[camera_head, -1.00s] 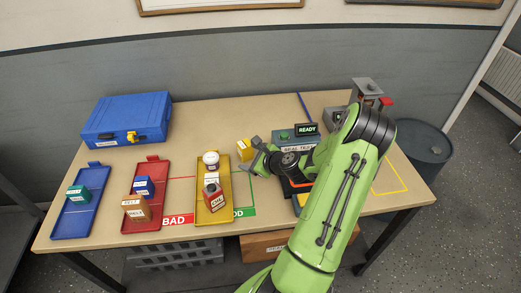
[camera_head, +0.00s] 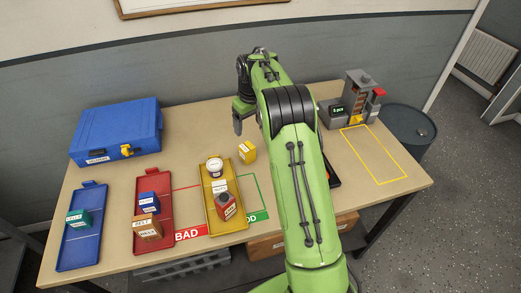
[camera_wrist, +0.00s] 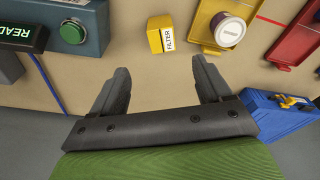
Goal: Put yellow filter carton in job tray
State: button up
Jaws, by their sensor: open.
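The yellow filter carton (camera_head: 247,152) stands on the table just right of the yellow tray (camera_head: 224,227). It also shows in the wrist view (camera_wrist: 161,34), its white FILTER label facing up the side. No tray carries a readable job label. My gripper (camera_wrist: 161,70) is open and empty. The carton lies ahead of the gap between its fingers, apart from them. In the head view my gripper is behind the carton, partly hidden by my arm.
A red tray (camera_head: 154,180) holds a blue box and a brown box; a blue tray (camera_head: 87,200) holds a green box. A blue case (camera_head: 117,130) stands back left. A grey device (camera_head: 358,97) stands back right, beside a yellow-outlined clear area. My arm hides the table's middle.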

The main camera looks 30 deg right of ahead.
aim_at(247, 153)
jog(key=f+b, duration=0.1)
jog(key=f, duration=0.4)
jog(key=w+f+b, duration=0.1)
jog(key=f, duration=0.4)
jog(key=w+f+b, duration=0.1)
jog(key=f, duration=0.4)
jog(key=shift+a+f, duration=0.3)
jog(key=shift+f, duration=0.1)
jog(key=shift+s+r, duration=0.1)
jog(key=shift+c, duration=0.4)
jog(key=c, duration=1.1)
notch_tip(247, 153, up, 10)
jog(key=shift+r+p, duration=0.1)
jog(key=shift+p, duration=0.9)
